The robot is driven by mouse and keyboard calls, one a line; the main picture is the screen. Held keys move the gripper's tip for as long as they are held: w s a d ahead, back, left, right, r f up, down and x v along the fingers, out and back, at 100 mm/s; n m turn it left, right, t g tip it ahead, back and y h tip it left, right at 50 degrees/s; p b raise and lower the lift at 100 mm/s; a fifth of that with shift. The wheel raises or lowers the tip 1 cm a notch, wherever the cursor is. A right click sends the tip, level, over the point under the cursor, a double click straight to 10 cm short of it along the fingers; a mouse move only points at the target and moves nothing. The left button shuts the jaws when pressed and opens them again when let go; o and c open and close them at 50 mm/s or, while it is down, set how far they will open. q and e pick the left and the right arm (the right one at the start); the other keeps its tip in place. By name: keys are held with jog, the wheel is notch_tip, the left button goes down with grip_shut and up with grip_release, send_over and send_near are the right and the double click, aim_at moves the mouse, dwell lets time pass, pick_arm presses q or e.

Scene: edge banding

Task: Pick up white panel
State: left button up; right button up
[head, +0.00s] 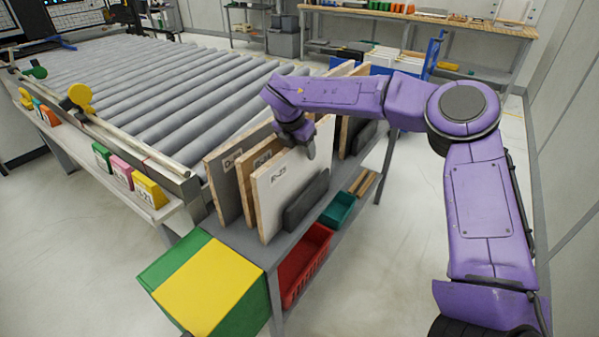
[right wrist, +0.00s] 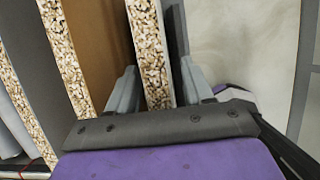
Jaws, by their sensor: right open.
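The white panel (head: 287,185), labelled "F-23", stands upright as the front one of several boards on the grey shelf unit. Its chipboard edge (right wrist: 150,60) shows in the right wrist view. My right gripper (head: 302,143) is at the top of the panel. In the right wrist view the gripper's open jaws (right wrist: 160,78) lie one on each side of the panel's edge, with a gap visible on the left side. The panel's lower part is partly hidden by a dark grey block. My left gripper is not in view.
More boards stand farther along. A red bin (head: 303,262) and a teal bin (head: 338,210) sit on the lower shelf. A roller conveyor (head: 150,85) lies to the left; the right-hand floor is clear.

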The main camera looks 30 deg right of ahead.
grip_shut()
dwell(1.4)
jog(key=shift+r, duration=0.1)
